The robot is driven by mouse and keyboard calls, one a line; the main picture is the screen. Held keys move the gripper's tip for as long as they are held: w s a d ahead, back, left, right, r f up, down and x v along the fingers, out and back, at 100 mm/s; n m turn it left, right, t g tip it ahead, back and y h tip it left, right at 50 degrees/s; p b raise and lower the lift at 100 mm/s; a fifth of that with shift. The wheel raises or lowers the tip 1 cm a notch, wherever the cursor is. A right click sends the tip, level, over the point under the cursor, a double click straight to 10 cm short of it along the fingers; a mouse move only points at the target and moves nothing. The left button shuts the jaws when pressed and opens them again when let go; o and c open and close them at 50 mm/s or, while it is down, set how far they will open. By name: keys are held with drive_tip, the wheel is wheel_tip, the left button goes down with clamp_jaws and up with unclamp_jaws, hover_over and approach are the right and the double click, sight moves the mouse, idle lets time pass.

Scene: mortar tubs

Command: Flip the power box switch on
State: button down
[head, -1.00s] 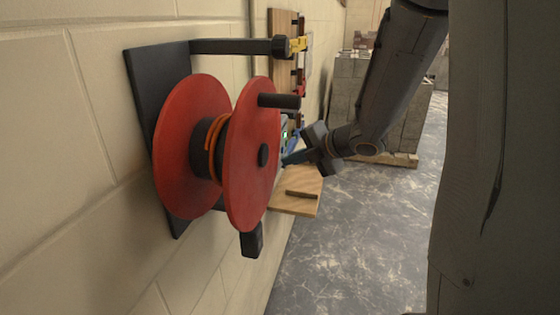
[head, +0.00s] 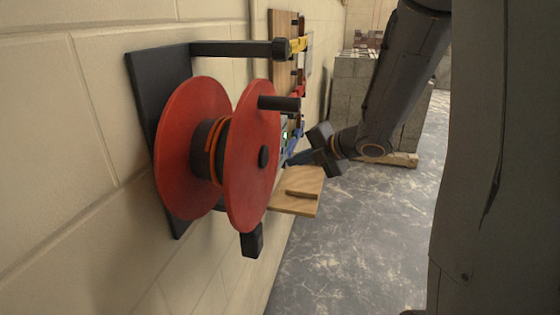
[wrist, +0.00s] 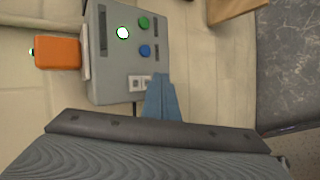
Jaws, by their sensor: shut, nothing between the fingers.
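The grey power box (wrist: 118,60) is on the wall in the wrist view. Its face carries a white round part (wrist: 123,32), a green button (wrist: 144,22), a blue button (wrist: 145,50) and a small pale double rocker switch (wrist: 140,82) at its lower edge. My gripper (wrist: 161,80) is shut and empty, its blue-grey fingertips just right of the rocker; contact cannot be told. In the head view my gripper (head: 291,160) is beyond the red reel, which hides most of the box; a green glow (head: 285,134) shows there.
The red cable reel (head: 253,160) juts from the wall in front. A wooden shelf (head: 297,200) sits below my gripper. A wooden tool board hangs behind, and a block stack (head: 350,100) stands farther back. An orange box (wrist: 57,53) adjoins the power box. The floor at right is open.

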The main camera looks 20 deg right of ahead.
drive_tip(key=d, duration=0.1)
drive_tip(key=s+d+p, duration=0.1)
drive_tip(key=d, duration=0.1)
drive_tip(key=s+d+p, duration=0.1)
drive_tip(key=shift+s+d+r, duration=0.15)
drive_tip(key=shift+s+r, duration=0.1)
drive_tip(key=shift+r, duration=0.05)
drive_tip(key=s+a+f+m+g+h+b, duration=0.1)
drive_tip(key=s+a+f+m+g+h, duration=0.2)
drive_tip(key=s+m, duration=0.7)
drive_tip(key=s+a+f+m+g+h+b, duration=0.1)
drive_tip(key=s+a+f+m+g+h, duration=0.2)
drive_tip(key=s+m, duration=0.7)
wheel_tip(320, 180, down, 2)
drive_tip(key=a+m+g, duration=0.1)
drive_tip(key=m+g, duration=0.1)
drive_tip(key=m, duration=0.3)
drive_tip(key=shift+s+f+m, duration=0.15)
drive_tip(key=shift+m, duration=0.15)
